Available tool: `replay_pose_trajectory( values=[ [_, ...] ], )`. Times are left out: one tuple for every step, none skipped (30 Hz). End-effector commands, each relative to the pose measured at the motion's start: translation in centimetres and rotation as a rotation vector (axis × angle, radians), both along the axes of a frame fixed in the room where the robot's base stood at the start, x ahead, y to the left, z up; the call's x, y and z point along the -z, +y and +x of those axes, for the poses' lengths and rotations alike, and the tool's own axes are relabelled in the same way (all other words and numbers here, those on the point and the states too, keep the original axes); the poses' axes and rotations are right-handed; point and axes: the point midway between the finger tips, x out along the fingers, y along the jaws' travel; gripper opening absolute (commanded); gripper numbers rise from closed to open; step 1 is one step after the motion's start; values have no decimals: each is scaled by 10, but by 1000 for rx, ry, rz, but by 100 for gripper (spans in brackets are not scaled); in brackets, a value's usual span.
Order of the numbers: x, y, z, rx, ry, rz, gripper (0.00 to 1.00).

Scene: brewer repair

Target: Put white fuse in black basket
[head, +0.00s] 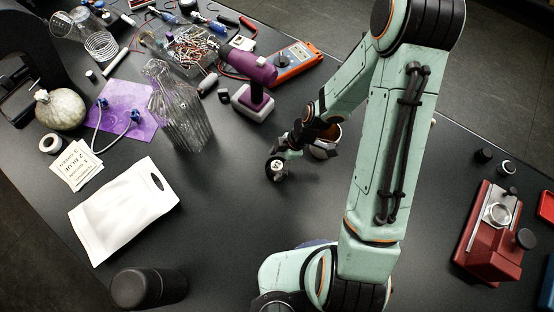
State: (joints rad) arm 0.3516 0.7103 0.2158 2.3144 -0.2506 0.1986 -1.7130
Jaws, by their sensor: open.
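I cannot make out the white fuse with certainty. A small white cylinder (90,74) lies at the upper left of the table in the head view, but it is too small to identify. No black basket can be told for sure. My gripper (275,172) is low over the middle of the table, left of a metal cup (325,148) that my arm partly hides. My gripper is open, and nothing can clearly be seen between its fingers.
A purple drill (250,68), orange multimeter (294,62), ribbed glass vase (180,110) and a cluttered clear box (188,48) stand at the back. A white bag (124,208) and black cylinder (148,288) are front left. A red brewer part (487,238) stands right. The centre-left table is clear.

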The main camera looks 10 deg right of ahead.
Motion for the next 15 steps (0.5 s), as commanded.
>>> replay_pose_trajectory(
  values=[
    [0,0,0,0,0,0,61],
    [0,0,0,0,0,0,61],
    [0,0,0,0,0,0,61],
    [0,0,0,0,0,0,61],
    [0,0,0,0,0,0,61],
    [0,0,0,0,0,0,61],
    [0,0,0,0,0,0,61],
    [0,0,0,0,0,0,61],
    [0,0,0,0,0,0,61],
    [0,0,0,0,0,0,61],
    [-1,0,0,0,-1,0,61],
    [-4,0,1,0,-2,0,61],
    [-6,0,1,0,-3,-1,61],
    [-10,0,1,0,-4,-1,61],
    [-17,-1,1,1,-5,-2,61]
  ],
)
